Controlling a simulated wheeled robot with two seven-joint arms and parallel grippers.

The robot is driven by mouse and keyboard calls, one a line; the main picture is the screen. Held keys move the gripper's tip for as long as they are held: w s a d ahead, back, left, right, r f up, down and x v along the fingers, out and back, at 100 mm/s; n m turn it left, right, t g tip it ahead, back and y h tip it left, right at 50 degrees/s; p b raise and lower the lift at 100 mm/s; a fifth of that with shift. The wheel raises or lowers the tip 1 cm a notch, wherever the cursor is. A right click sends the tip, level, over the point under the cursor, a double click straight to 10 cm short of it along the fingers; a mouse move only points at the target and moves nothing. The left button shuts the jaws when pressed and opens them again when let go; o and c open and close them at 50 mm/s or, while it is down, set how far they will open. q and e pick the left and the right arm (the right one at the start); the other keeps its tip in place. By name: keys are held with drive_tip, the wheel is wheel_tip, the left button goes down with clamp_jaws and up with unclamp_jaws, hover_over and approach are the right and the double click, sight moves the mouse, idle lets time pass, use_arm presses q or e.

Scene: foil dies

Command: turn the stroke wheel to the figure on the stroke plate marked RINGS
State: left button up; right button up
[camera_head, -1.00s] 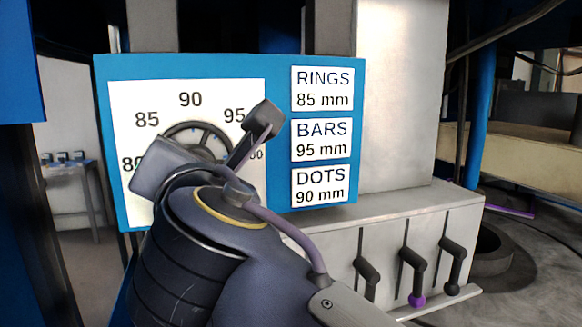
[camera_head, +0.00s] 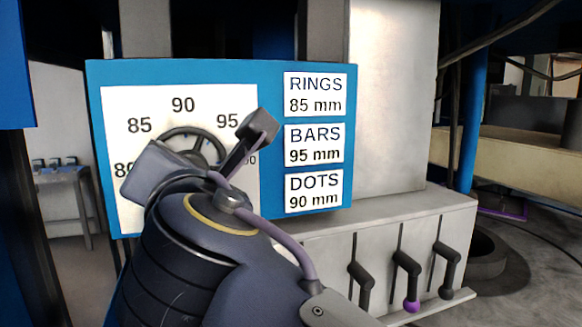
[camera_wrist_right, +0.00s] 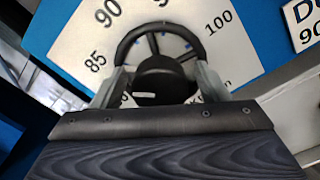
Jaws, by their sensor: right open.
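The stroke wheel (camera_head: 193,133) is a dark spoked wheel on a white dial (camera_head: 117,101) with figures around it. The RINGS stroke plate (camera_head: 315,94) reads 85 mm. My right gripper (camera_head: 205,150) is open in front of the wheel, one finger at each side. It hides the wheel's lower part in the head view. In the right wrist view, the wheel's dark hub (camera_wrist_right: 165,72) lies between the spread fingers of the gripper (camera_wrist_right: 163,78). A short white mark shows on the hub; I cannot tell which figure it indicates. My left gripper is out of view.
The dial and plates are on a blue panel (camera_head: 270,80). The BARS plate (camera_head: 314,145) reads 95 mm and the DOTS plate (camera_head: 314,192) 90 mm. Several levers (camera_head: 407,276), one purple-tipped, stand on the grey housing (camera_head: 445,208) at lower right.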

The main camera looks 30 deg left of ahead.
drive_tip(key=b+v, duration=0.2)
drive_tip(key=v, duration=0.5)
drive_tip(key=shift+s+d, duration=0.3)
drive_tip(key=w+d+f+m+h, duration=0.3)
drive_tip(key=w+d+f+m, duration=0.35)
drive_tip(key=d, duration=0.25)
drive_tip(key=w+d+f+m+h, duration=0.3)
drive_tip(key=w+d+f+m, duration=0.2)
drive_tip(key=w+d, duration=0.4)
drive_tip(key=d+f+m+g+h, duration=0.2)
drive_tip(key=d+f+m, duration=0.5)
drive_tip(key=d, duration=0.4)
drive_tip(key=s+d+f+m+g+h, duration=0.1)
drive_tip(key=s+d+f+m, duration=0.2)
drive_tip(key=d+f+m, duration=0.3)
drive_tip(key=s+d+f+m+g+h, duration=0.1)
drive_tip(key=s+d+f+m+g, duration=0.1)
drive_tip(key=d+f+m, duration=0.4)
drive_tip(key=s+d+f+m+g, duration=0.2)
drive_tip(key=s+d+f+m, duration=0.1)
drive_tip(key=s+f+m, duration=0.6)
wheel_tip(320, 180, down, 4)
drive_tip(key=shift+s+f+y, duration=0.2)
drive_tip(key=shift+s+y, duration=0.2)
drive_tip(key=shift+s, duration=0.55)
